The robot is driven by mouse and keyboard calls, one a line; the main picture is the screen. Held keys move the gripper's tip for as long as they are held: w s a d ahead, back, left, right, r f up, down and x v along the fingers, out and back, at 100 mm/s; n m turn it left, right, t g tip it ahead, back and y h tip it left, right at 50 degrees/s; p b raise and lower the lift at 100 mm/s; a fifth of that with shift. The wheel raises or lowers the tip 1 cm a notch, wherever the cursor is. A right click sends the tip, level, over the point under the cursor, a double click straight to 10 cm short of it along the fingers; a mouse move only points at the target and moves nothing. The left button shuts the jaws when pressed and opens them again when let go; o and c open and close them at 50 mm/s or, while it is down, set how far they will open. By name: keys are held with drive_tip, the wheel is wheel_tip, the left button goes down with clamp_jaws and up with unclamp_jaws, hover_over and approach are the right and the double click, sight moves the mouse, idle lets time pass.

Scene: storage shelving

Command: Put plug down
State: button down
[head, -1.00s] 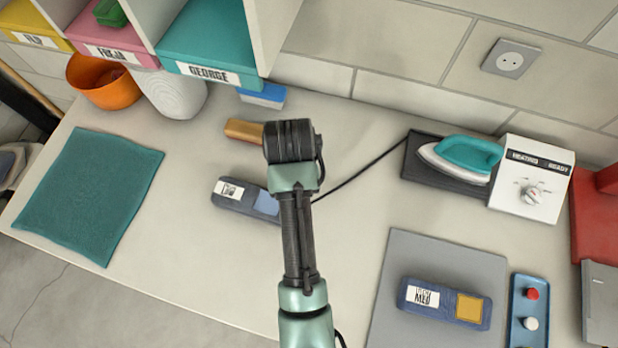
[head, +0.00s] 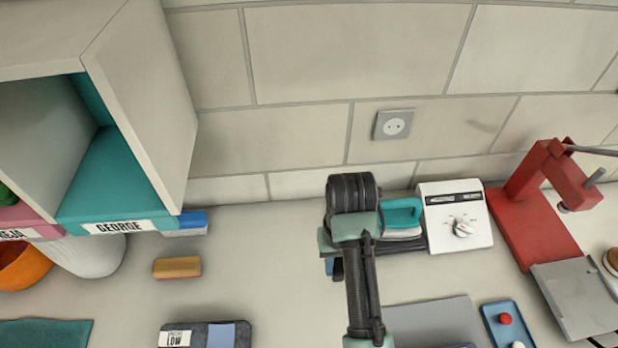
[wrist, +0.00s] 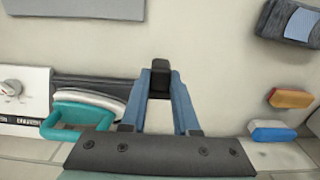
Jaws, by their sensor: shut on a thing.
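The black plug (wrist: 160,70) is between the blue fingertips of my gripper (wrist: 160,88) in the wrist view. My gripper is shut on it, over the pale tabletop (wrist: 210,55). I cannot tell whether the plug touches the table. In the head view my wrist hides the plug and most of the gripper. There, my arm's end is just left of the teal iron (head: 401,214) on its dark stand, which also shows left of the fingers in the wrist view (wrist: 78,116). The wall socket (head: 394,124) is empty.
The white control box (head: 455,215) stands right of the iron, with a red stand (head: 530,225) beyond. A tan block (head: 177,267), a blue block (head: 188,223) and a labelled device (head: 205,335) lie to the left. The table between them and my arm is clear.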

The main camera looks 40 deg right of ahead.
hover_over(333, 292)
wheel_tip(333, 292, down, 9)
drive_tip(key=shift+s+f+p, duration=0.1)
drive_tip(key=shift+f+p, duration=0.1)
drive_tip(key=shift+p, duration=0.25)
drive_tip(key=shift+f, duration=0.25)
drive_tip(key=shift+f+b, duration=0.3)
drive_tip(key=shift+f, duration=0.25)
drive_tip(key=c, duration=0.7)
unclamp_jaws()
drive_tip(key=shift+o, duration=0.2)
drive_tip(key=shift+r, duration=0.1)
wheel_tip(333, 292, up, 12)
drive_tip(key=shift+r+p, duration=0.5)
drive_tip(key=shift+r, duration=0.05)
